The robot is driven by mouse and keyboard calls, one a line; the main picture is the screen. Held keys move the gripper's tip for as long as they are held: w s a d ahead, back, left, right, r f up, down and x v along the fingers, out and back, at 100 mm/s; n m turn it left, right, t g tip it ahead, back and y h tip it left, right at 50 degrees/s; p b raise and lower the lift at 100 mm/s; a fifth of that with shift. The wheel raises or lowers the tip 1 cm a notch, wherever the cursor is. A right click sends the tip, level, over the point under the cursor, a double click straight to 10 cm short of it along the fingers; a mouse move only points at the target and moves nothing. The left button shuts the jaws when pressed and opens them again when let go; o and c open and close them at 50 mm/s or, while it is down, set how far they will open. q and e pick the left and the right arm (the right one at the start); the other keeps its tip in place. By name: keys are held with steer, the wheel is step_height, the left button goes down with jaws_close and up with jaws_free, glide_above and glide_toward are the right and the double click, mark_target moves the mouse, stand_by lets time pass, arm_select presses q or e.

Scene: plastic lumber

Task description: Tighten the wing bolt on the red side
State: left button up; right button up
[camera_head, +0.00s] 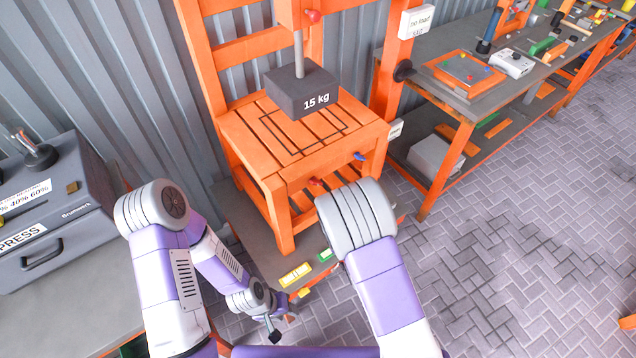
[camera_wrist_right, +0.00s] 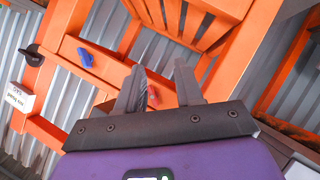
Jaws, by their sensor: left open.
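The red wing bolt (camera_head: 316,182) sits on the front rail of an orange slatted test stand (camera_head: 262,165), on its left side. A blue wing bolt (camera_head: 358,156) is on the same rail to the right. In the right wrist view the red wing bolt (camera_wrist_right: 153,97) shows between the two fingers of my right gripper (camera_wrist_right: 158,84), which is open. I cannot tell whether a finger touches it. The blue wing bolt (camera_wrist_right: 85,56) is farther left there. My right gripper is hidden behind my arm in the head view. My left gripper (camera_head: 273,334) is open and empty, low before the stand.
A dark 15 kg block (camera_head: 302,92) hangs on a rod over the stand's seat. A grey press case (camera_head: 60,225) stands on the left bench. An orange-legged workbench (camera_head: 455,120) with tools is at right. Paved floor (camera_head: 520,240) is clear at front right.

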mark_target(316, 184)
steer(key=w+a+r+n+t+y, duration=0.2)
steer(key=a+r+n, duration=0.15)
steer(key=r, duration=0.35)
steer(key=shift+x, duration=3.8)
steer(key=shift+s+a, duration=0.15)
jaws_close()
